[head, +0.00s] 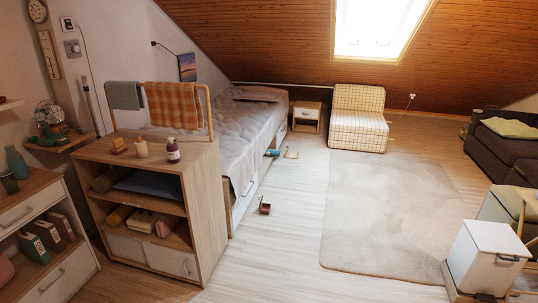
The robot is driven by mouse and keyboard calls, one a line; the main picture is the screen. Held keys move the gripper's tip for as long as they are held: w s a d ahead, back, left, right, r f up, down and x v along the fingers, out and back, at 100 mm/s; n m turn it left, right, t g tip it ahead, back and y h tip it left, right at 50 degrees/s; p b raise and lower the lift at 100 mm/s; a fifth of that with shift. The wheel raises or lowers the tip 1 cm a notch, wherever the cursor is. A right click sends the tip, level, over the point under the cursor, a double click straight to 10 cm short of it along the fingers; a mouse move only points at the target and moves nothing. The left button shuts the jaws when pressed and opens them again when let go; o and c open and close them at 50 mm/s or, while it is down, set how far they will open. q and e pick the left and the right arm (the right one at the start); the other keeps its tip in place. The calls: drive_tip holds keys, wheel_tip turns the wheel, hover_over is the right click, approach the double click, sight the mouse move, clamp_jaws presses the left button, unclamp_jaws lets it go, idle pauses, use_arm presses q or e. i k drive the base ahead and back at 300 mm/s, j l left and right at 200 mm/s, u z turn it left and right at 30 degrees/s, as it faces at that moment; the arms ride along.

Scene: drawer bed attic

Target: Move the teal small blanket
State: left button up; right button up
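A grey-teal cloth (125,95) hangs over the left part of a rail above the wooden shelf unit. It may be the teal small blanket, but its colour is dull. A blue-grey folded cloth (152,185) lies in the upper compartment of that shelf unit. A small teal thing (272,153) shows low at the right side of the bed; it is too small to tell what it is. Neither of my grippers is in the head view.
An orange plaid cloth (172,104) hangs beside the grey-teal one. The shelf unit (206,190) stands before the bed (225,120); bottles and a candle are on its top. A small dark red box (265,208) lies on the floor. The pale rug (385,220) is clear.

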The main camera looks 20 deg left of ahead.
sight(269, 152)
drive_tip(key=i+u, duration=0.2)
drive_tip(key=i, duration=3.2)
drive_tip(key=i+z, duration=0.1)
drive_tip(key=i, duration=1.2)
